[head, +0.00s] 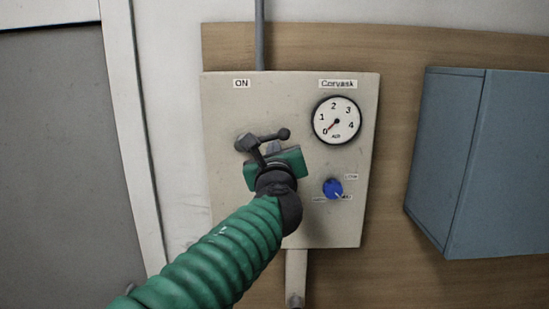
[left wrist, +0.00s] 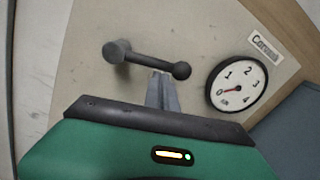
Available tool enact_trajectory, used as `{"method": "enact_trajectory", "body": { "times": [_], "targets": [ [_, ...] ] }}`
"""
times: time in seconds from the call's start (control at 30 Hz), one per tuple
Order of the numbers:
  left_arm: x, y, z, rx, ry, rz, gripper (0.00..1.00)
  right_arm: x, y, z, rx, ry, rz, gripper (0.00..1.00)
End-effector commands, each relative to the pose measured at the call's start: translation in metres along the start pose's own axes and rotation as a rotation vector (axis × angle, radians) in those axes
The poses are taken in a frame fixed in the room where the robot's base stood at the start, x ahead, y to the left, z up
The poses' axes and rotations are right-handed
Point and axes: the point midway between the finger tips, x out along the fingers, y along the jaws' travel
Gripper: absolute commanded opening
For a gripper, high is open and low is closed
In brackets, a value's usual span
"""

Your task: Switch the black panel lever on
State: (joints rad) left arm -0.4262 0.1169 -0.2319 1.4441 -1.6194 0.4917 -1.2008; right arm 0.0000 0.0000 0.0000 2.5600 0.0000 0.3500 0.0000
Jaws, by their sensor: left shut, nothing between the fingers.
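The black lever (head: 264,138) is on the upper left of the beige panel (head: 222,213), below the "ON" label (head: 241,83). Its hub is at the left, and its arm runs right to a ball knob, close to level. My left gripper (head: 272,147) is in front of the panel, just below the lever arm. In the left wrist view, the lever (left wrist: 145,57) lies across beyond the closed fingers (left wrist: 162,92), with the ball knob right of the fingertips. The fingers are shut and empty. I cannot tell whether they touch the lever. My right gripper is not in view.
A gauge (head: 337,120) is on the panel's upper right, its needle near 0. A blue knob (head: 333,188) sits below it. A blue-grey box (head: 480,160) stands out from the wall at the right. A grey door (head: 60,150) is at the left.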

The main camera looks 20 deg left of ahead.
Motion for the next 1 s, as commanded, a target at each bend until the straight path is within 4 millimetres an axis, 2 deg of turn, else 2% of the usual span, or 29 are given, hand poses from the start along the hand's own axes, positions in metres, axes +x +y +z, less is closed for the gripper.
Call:
{"method": "enact_trajectory", "body": {
  "times": [0.53, 1.0],
  "targets": [
    [0.002, -0.002, 0.039, -0.519, -0.003, 0.025, 0.00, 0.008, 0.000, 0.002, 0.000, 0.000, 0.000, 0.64],
    [0.003, 0.012, 0.069, -0.959, -0.003, 0.048, 0.00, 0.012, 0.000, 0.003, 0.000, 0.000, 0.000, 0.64]
  ]
}}
